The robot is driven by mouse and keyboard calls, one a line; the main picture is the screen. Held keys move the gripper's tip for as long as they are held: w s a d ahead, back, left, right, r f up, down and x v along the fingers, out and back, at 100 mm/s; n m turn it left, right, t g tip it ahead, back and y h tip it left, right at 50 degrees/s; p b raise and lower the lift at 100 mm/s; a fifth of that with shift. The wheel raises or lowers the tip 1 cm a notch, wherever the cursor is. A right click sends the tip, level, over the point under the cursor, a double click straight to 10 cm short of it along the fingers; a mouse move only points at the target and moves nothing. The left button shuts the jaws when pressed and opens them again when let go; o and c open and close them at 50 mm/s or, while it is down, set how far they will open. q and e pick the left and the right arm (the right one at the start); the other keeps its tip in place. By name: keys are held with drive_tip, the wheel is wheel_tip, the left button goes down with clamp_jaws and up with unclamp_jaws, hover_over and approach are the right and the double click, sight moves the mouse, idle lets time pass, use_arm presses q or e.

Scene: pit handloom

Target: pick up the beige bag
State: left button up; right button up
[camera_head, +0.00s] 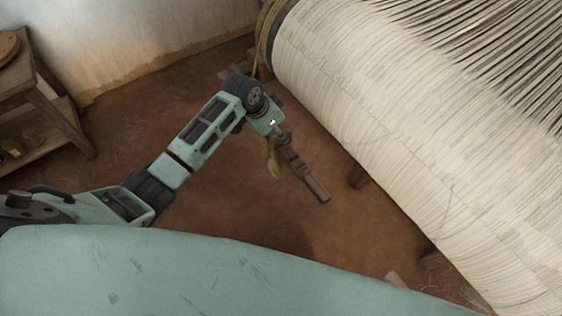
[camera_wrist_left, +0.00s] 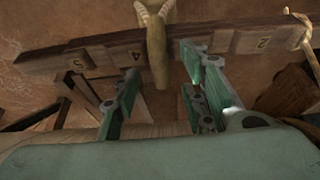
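My left gripper (camera_wrist_left: 160,85) is open in the left wrist view, with its two green fingers apart and pointing at a wooden rail. A beige, cloth-like thing (camera_wrist_left: 157,45), which looks like the beige bag, hangs at the middle of the rail by the number 4. It lies between the fingers in the picture, and I cannot tell whether they touch it. In the head view the beige bag (camera_head: 273,158) is a small tan shape beside my left gripper (camera_head: 284,138), partly hidden by it. My right gripper is not in view.
The wooden rail (camera_wrist_left: 100,50) bears numbers and has a pale cord (camera_wrist_left: 300,18) near its right end. It also shows in the head view (camera_head: 308,180). A large roll of pale warp threads (camera_head: 400,120) fills the right. A wooden stand (camera_head: 45,105) is at left.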

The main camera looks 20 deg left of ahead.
use_arm(q)
drive_tip(key=shift+x, duration=1)
clamp_jaws()
drive_tip(key=shift+r, duration=0.15)
